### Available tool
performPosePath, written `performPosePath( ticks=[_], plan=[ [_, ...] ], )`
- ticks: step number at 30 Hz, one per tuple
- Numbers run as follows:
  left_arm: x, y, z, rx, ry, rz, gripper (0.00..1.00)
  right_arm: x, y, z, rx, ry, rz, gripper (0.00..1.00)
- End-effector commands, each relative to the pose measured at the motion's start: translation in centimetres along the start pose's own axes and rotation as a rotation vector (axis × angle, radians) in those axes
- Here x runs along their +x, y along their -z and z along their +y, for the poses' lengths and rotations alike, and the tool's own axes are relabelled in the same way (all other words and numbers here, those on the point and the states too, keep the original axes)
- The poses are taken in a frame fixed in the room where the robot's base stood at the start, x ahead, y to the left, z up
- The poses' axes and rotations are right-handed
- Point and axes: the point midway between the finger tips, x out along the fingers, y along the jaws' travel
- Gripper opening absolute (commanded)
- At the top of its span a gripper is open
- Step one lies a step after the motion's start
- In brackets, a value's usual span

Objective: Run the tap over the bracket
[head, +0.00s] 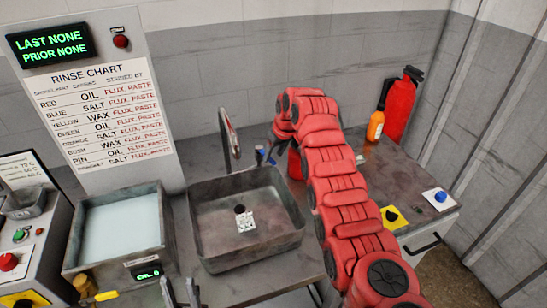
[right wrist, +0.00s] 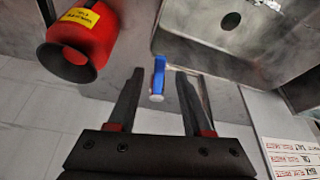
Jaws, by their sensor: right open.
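The bracket (head: 246,222), a small pale plate with dark marks, lies on the floor of the grey metal sink (head: 215,243), close to the dark drain. The curved metal tap (head: 229,135) stands at the sink's back edge, and no water shows from it. A blue lever with a white end (right wrist: 158,80) shows in the right wrist view. My right gripper (right wrist: 158,82) is open, with its fingers on either side of the lever; I see no grip on it. My left gripper (head: 180,290) is at the bottom edge of the head view, its fingers apart and empty.
A tank of pale liquid (head: 122,228) stands left of the sink, below the rinse chart (head: 95,110). A red extinguisher (head: 402,103) and an orange bottle (head: 375,126) stand at the back right.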

Motion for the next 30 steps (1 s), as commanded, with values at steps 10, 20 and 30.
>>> performPosePath(
  ticks=[10, 20, 30],
  plan=[
    [-3.1, -0.5, 0.1, 0.0, 0.0, 0.0, 0.4, -7.7, 0.0, 0.1, -0.001, -0.005, 0.01, 0.5],
    [-5.7, -0.9, 0.3, 0.0, 0.0, 0.0, 0.4, -12.0, 0.0, 0.2, 0.001, 0.004, 0.009, 0.5],
    [-6.2, -1.1, 0.3, 0.0, 0.0, 0.0, 0.4, -15.4, -0.1, 0.1, 0.0, -0.003, 0.003, 0.5]
  ],
)
